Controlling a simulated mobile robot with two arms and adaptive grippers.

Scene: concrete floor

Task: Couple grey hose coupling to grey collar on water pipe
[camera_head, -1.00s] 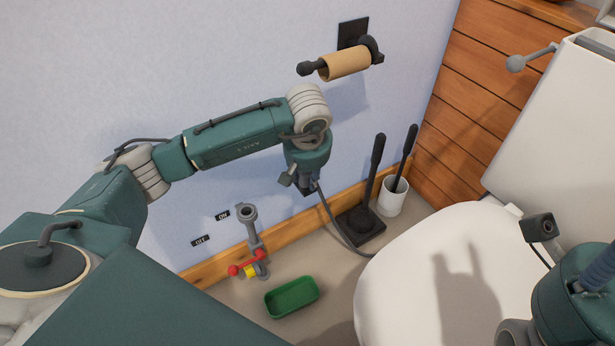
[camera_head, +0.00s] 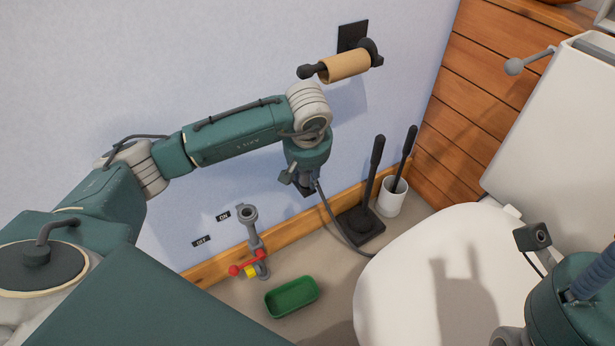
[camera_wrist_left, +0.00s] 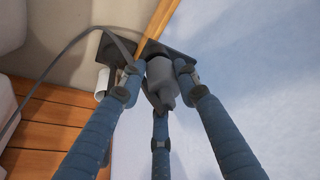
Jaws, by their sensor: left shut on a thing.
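The grey collar (camera_head: 248,214) is the open ring at the top of the upright grey water pipe (camera_head: 254,240), low by the wall. My left gripper (camera_head: 304,187) is to the right of the collar and apart from it, mostly hidden under my wrist in the head view. In the left wrist view my left gripper (camera_wrist_left: 158,88) has its blue fingers shut around the grey hose coupling (camera_wrist_left: 161,82). The grey hose (camera_head: 327,212) hangs from the gripper and curves down to the floor. My right arm shows at the lower right, but its gripper is out of view.
A red valve handle (camera_head: 246,264) with a yellow part sits low on the pipe. A green tray (camera_head: 292,297) lies on the floor. A plunger (camera_head: 371,185), a brush holder (camera_head: 392,197) and the toilet (camera_head: 440,270) stand to the right. A paper roll (camera_head: 345,66) hangs above.

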